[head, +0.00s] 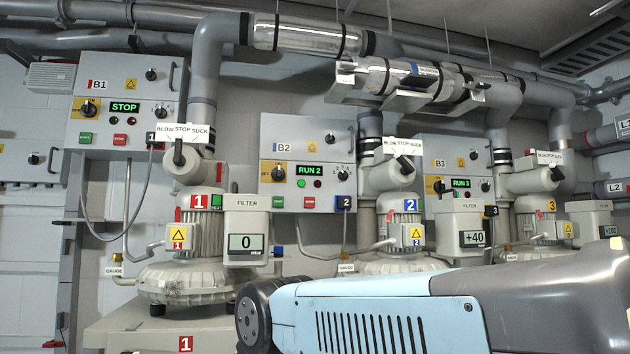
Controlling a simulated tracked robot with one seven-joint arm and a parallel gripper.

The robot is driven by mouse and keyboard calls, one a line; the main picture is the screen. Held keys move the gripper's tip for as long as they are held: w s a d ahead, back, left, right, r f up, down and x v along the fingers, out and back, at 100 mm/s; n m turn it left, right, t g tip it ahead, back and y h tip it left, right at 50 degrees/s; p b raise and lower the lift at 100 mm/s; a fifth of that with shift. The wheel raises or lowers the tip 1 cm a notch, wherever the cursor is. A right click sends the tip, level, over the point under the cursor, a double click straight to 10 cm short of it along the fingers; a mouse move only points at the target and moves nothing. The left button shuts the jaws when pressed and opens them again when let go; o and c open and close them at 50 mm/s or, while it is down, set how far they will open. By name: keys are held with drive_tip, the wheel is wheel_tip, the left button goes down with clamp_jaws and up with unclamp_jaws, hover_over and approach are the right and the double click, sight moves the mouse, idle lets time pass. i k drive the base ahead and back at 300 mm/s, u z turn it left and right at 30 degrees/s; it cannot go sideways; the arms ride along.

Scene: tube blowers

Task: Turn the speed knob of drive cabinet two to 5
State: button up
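Drive cabinet two (300,151), marked B2, is a grey box on the wall near the middle of the head view. Its green display (309,170) reads RUN 2. The speed knob (343,175) is a small black knob right of the display, with a scale of small numerals around it. The numerals and the pointer are too small to read surely. A black switch (278,174) on a yellow plate is left of the display, and another black knob (329,140) is above. My gripper is not in view; only my light blue arm shows, at the lower right.
Cabinet B1 (100,75) at left reads STOP; cabinet B3 (435,155) at right reads RUN 3. Blower one (190,275), its filter box (246,205) and blower two (405,265) stand below and beside cabinet two. A grey cable (345,235) hangs under it.

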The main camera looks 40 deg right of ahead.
sight(343, 175)
drive_tip(key=z, duration=0.3)
drive_tip(key=i, duration=0.9)
drive_tip(key=z, duration=0.5)
drive_tip(key=k, duration=0.95)
drive_tip(key=z, duration=0.2)
drive_tip(key=i, duration=0.95)
drive_tip(key=u, duration=0.05)
